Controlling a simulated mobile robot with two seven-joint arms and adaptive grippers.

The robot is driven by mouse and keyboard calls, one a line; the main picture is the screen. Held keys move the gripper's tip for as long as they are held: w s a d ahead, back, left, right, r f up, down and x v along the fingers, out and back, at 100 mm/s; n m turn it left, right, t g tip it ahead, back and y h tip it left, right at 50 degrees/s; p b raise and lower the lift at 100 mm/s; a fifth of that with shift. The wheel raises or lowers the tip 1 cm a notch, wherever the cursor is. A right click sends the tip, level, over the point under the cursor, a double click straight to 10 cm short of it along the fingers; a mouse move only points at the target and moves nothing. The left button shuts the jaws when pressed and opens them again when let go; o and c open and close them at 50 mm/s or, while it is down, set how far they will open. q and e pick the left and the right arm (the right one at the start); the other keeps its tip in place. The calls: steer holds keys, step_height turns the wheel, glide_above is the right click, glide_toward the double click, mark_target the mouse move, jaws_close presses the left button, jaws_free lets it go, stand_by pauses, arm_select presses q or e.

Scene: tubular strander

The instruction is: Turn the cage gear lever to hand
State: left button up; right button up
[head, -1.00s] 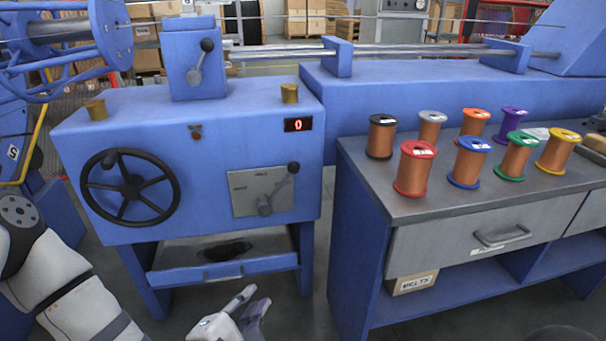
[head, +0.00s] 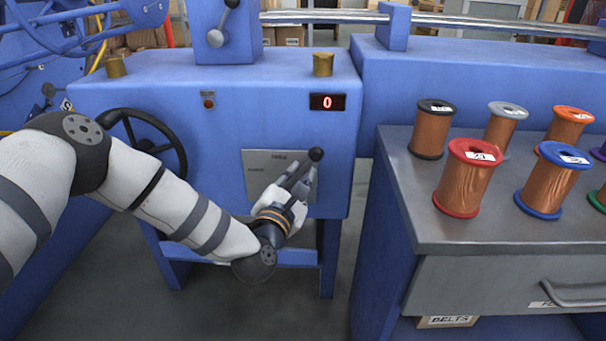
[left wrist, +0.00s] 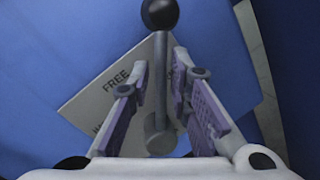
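The cage gear lever has a black ball knob (head: 316,154) and a grey shaft. It sits on a grey label plate (head: 262,160) on the blue machine's front and points up and slightly right. In the left wrist view the knob (left wrist: 160,14) is at the top, the shaft (left wrist: 161,75) runs down to a round hub, and "FREE" is readable on the plate (left wrist: 112,88). My left gripper (head: 301,172) is at the lever. Its purple-padded fingers (left wrist: 161,72) are open, one on each side of the shaft, with gaps showing. My right gripper is out of view.
A black handwheel (head: 160,135) is left of the plate, partly behind my left arm. A red "0" display (head: 327,102) and brass cap (head: 323,64) are above. A grey workbench (head: 432,208) with several copper-wire spools stands right. Another black-knobbed lever (head: 217,38) is higher up.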

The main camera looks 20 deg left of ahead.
arm_select(q)
steer(key=shift+w, duration=1.15)
jaws_close()
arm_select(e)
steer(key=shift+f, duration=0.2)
